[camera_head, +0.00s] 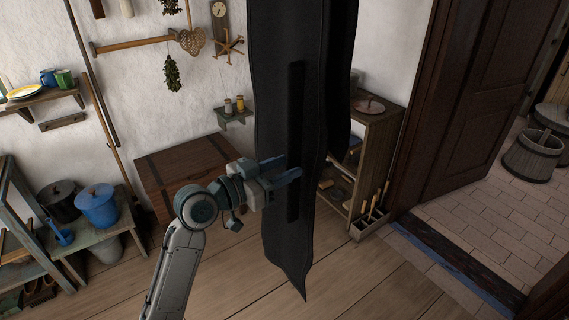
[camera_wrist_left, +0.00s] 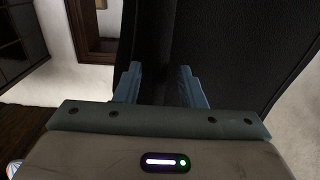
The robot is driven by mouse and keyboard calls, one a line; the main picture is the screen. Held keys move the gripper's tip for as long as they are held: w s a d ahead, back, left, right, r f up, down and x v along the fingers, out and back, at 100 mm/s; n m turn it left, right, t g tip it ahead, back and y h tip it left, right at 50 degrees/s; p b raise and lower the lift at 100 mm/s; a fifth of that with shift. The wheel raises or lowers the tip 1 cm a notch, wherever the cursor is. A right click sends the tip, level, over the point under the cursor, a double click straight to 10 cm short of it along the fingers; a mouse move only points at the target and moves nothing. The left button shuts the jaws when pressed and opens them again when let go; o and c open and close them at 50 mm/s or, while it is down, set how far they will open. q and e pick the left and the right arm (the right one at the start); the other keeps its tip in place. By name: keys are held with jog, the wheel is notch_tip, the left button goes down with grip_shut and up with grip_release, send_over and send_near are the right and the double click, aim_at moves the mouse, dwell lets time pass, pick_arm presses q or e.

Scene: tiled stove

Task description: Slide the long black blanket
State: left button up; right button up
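The long black blanket (camera_head: 278,75) hangs upright from above the top edge of the head view, down to a pointed lower end near the floor. A darker narrow vertical strip (camera_head: 295,130) runs down its middle. My left gripper (camera_head: 287,168) is at the blanket's front at mid height, its two blue fingers apart. In the left wrist view the fingers (camera_wrist_left: 160,80) stand apart with dark cloth (camera_wrist_left: 235,50) filling the space beyond and between them. Whether they touch the cloth I cannot tell. My right gripper is not in view.
A wooden chest (camera_head: 175,165) stands behind my left arm. A shelf unit (camera_head: 375,160) stands to the right behind the blanket, beside a dark door (camera_head: 470,90). A bench with a blue pot (camera_head: 97,207) is at the left. The plank floor (camera_head: 360,285) in front is clear.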

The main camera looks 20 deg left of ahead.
pick_arm(q)
jog(key=shift+w+d, duration=0.15)
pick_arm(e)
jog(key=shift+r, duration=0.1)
pick_arm(q)
jog(key=shift+c, duration=0.5)
grip_shut()
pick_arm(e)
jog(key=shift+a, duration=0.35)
